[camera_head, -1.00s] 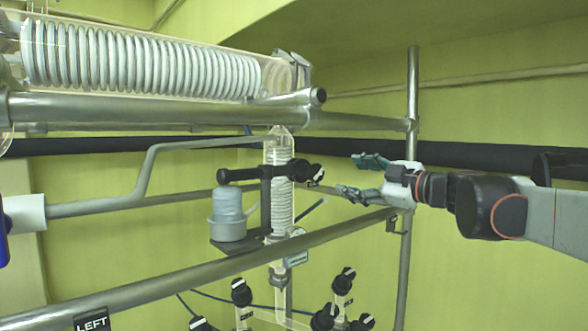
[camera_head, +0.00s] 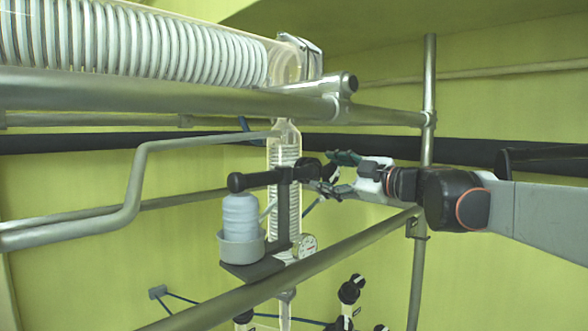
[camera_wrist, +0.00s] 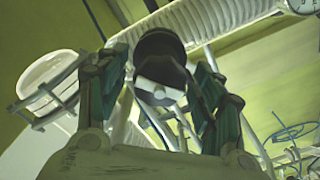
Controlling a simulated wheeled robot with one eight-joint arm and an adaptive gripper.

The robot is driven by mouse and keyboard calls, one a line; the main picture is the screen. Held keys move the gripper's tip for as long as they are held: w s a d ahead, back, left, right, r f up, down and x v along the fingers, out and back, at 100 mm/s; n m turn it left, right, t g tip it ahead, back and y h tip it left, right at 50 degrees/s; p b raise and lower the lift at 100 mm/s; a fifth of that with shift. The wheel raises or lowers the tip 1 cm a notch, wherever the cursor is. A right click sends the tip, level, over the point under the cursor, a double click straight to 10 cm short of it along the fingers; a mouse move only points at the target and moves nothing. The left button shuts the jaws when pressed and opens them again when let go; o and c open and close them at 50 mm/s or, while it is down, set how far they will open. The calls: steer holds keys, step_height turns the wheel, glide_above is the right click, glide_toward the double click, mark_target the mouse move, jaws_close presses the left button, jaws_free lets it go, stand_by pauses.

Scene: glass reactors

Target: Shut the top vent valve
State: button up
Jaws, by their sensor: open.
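The valve that I take for the top vent valve shows in the head view as a black knob (camera_head: 329,174) on a dark bracket at the glass column. In the wrist view the knob (camera_wrist: 161,78) is round and black with a white bar across its face. My gripper (camera_head: 340,172) is open at the knob, coming from the right. In the wrist view my gripper (camera_wrist: 160,92) has one finger on each side of the knob. I cannot tell whether the fingers touch it.
A steel rail (camera_head: 290,275) crosses below my gripper, and a thick pipe (camera_head: 180,95) runs above. A bottle (camera_head: 241,216) stands in a grey cup left of the column. A gauge (camera_head: 305,246) sits below the knob. More black knobs (camera_head: 350,289) are lower down.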

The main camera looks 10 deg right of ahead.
steer(key=shift+s+d, duration=0.1)
steer(key=shift+s, duration=0.05)
steer(key=shift+c, duration=0.8)
steer(key=c, duration=0.9)
steer(key=shift+m, duration=0.3)
